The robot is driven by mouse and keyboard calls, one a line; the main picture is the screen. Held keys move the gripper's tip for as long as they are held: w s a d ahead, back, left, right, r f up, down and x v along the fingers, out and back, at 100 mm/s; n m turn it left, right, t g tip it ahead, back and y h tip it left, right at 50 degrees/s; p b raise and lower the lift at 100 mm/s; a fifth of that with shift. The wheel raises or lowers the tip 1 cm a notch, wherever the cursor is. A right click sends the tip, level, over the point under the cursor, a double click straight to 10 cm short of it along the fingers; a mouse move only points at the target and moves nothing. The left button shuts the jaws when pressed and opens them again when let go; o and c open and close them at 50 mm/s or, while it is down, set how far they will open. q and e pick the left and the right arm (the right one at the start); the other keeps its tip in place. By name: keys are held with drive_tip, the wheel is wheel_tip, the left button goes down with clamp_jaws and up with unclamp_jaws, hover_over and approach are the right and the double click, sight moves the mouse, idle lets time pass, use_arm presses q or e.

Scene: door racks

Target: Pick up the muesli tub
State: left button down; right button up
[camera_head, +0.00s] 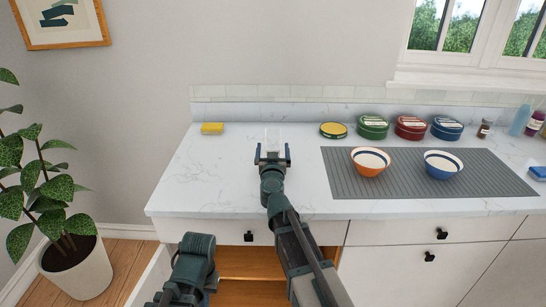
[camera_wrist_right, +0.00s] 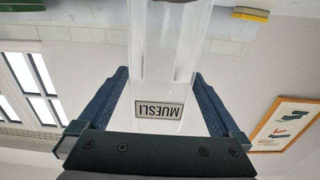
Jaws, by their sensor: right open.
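The muesli tub (camera_wrist_right: 163,60) is a clear, see-through container with a MUESLI label, shown upside down in the right wrist view. In the head view it is a faint clear shape (camera_head: 272,138) on the white counter, just beyond my right gripper (camera_head: 273,151). My right gripper is open, with one finger on each side of the tub in the wrist view (camera_wrist_right: 160,76). Gaps seem to show between fingers and tub. Part of my left arm shows at the bottom of the head view; its gripper is not in view.

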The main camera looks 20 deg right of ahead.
sight(273, 134)
drive_tip(key=x, duration=0.2)
drive_tip(key=shift+w, duration=0.35)
drive_tip(key=shift+s, duration=0.1)
drive_tip(key=shift+c, duration=0.3)
drive_tip(key=c, duration=1.5)
drive_tip(key=shift+r+p, duration=0.65)
drive_tip(key=shift+r, duration=0.05)
drive_tip(key=s+a+r+p, duration=0.1)
drive_tip(key=s+a, duration=0.2)
drive_tip(key=a, duration=0.1)
drive_tip(key=s+a+r+p, duration=0.1)
drive_tip(key=s+a, duration=0.2)
drive_tip(key=a, duration=0.1)
drive_tip(key=s+a+r+p, duration=0.1)
drive_tip(key=s+a, duration=0.3)
drive_tip(key=shift+a+r+p, duration=0.25)
drive_tip(key=shift+r+p, duration=0.05)
